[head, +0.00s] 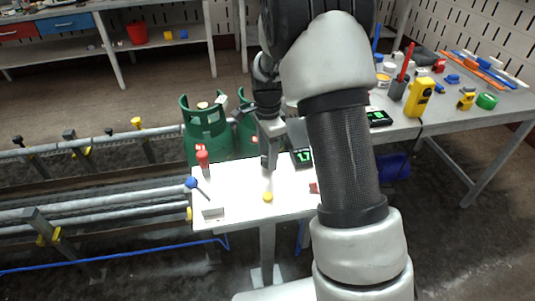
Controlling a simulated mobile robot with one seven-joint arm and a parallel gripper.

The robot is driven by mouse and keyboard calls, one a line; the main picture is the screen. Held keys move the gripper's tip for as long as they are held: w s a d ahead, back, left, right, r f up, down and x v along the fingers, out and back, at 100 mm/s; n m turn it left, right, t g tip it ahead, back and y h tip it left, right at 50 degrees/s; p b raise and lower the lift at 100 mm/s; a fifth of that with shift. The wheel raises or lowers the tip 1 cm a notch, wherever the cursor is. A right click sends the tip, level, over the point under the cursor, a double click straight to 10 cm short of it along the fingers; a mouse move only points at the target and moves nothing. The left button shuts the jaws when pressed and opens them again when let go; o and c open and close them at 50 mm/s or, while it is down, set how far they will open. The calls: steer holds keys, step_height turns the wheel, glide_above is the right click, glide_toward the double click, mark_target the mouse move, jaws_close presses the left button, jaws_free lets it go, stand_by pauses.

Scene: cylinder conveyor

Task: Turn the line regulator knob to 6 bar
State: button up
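A small white bench (240,207) stands in the middle of the head view. A black gauge with green digits (303,157) on its back right part seems to read 1.7. My gripper (268,162) points down over the back of the bench, left of the gauge. It is seen edge-on, so its finger gap does not show. I cannot make out a regulator knob; my gripper and arm may hide it. A yellow button (267,197) sits at the front. A red part (313,188) shows partly behind my arm.
A red-topped fitting (203,160) and a blue-ended lever (191,183) stand on the bench's left side. Green gas cylinders (206,130) stand behind it. Pipe rails (110,205) run at left. A workbench with tools (450,125) is at right.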

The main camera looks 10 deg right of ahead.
steer(key=c, duration=0.8)
